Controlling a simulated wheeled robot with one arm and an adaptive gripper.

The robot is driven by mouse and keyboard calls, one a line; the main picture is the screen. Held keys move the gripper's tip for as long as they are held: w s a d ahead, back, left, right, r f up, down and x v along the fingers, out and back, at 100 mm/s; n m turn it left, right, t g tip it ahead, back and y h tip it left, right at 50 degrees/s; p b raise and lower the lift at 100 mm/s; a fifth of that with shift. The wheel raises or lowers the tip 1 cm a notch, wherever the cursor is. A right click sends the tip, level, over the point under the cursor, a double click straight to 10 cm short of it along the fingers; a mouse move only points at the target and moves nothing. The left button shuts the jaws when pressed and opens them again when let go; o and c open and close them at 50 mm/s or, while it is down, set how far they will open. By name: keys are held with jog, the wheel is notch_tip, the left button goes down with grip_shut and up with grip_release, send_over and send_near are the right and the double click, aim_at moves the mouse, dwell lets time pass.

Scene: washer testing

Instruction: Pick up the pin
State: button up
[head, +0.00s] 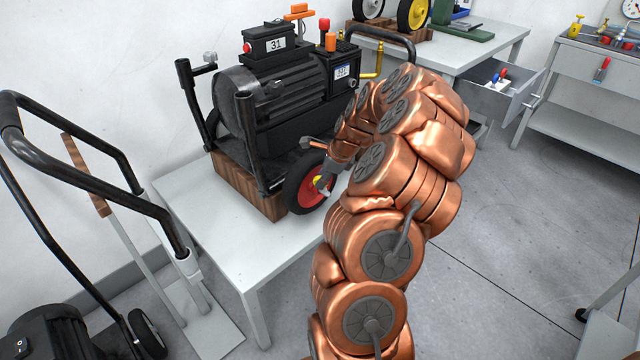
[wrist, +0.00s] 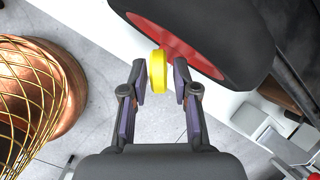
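A short yellow cylindrical piece (wrist: 158,71), perhaps the pin, stands out from the middle of the wheel's red hub in the wrist view. My gripper (wrist: 159,82) is open, with one finger on each side of the yellow piece and a visible gap on both sides. In the head view my gripper (head: 323,186) is at the front wheel (head: 300,196) of the black machine, and its fingers partly hide the hub there. No other loose pin can be made out.
The black pressure-washer machine (head: 268,95) rests on wooden blocks (head: 240,188) on a white table (head: 215,238). A black-handled trolley (head: 90,185) stands at the left. Another table (head: 450,48) and an open drawer (head: 505,98) are behind my arm.

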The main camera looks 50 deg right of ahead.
grip_shut()
jog(key=shift+r, duration=0.25)
notch_tip(320, 180, up, 3)
jog(key=shift+r+p, duration=0.1)
jog(key=shift+p, duration=1)
jog(key=s+r+b, duration=0.1)
jog(key=s+b, duration=0.3)
jog(key=s, duration=1.2)
jog(key=shift+r, duration=0.15)
